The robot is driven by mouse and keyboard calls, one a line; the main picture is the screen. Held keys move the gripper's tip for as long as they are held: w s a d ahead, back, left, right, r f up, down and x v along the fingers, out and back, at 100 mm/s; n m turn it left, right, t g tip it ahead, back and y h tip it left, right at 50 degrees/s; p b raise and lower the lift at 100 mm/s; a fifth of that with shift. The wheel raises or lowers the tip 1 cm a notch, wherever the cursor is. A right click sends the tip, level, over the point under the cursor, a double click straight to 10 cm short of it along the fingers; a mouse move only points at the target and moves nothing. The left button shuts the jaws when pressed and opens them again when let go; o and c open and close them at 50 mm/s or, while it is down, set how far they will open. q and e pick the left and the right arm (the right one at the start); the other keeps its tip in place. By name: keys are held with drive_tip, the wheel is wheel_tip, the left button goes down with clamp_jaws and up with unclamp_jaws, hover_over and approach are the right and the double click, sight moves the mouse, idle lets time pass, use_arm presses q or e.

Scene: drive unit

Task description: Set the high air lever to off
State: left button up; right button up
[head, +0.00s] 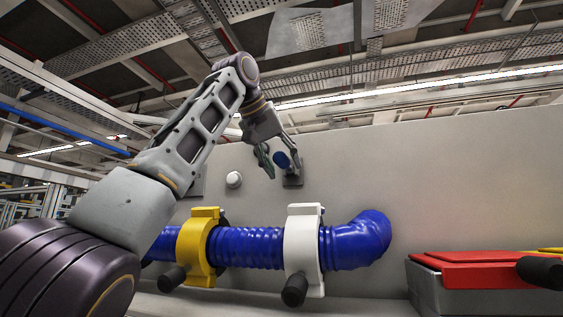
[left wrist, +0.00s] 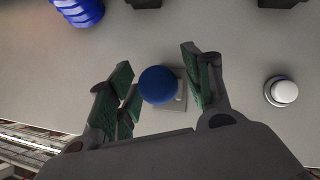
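The air lever is a blue ball knob on a grey plate high on the wall panel. In the head view the knob (head: 282,160) shows beside my left gripper (head: 277,158), with its plate (head: 293,181) partly hidden. In the left wrist view the blue knob (left wrist: 158,85) lies between the two green-padded fingers of my left gripper (left wrist: 158,88). The fingers are spread, with a gap visible at the right side of the knob. Contact on the left side is hard to tell. My right gripper is in neither view.
A white round button (head: 234,180) sits on the wall left of the lever. Below runs a blue corrugated hose (head: 247,247) with a yellow clamp (head: 199,247) and a white clamp (head: 302,250). A red-topped box (head: 470,270) stands at lower right. The upper right wall is clear.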

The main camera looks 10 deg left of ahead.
use_arm(q)
drive_tip(key=v, duration=0.7)
drive_tip(key=shift+s, duration=0.2)
idle(0.4)
drive_tip(key=shift+a, duration=0.15)
drive_tip(key=shift+c, duration=0.2)
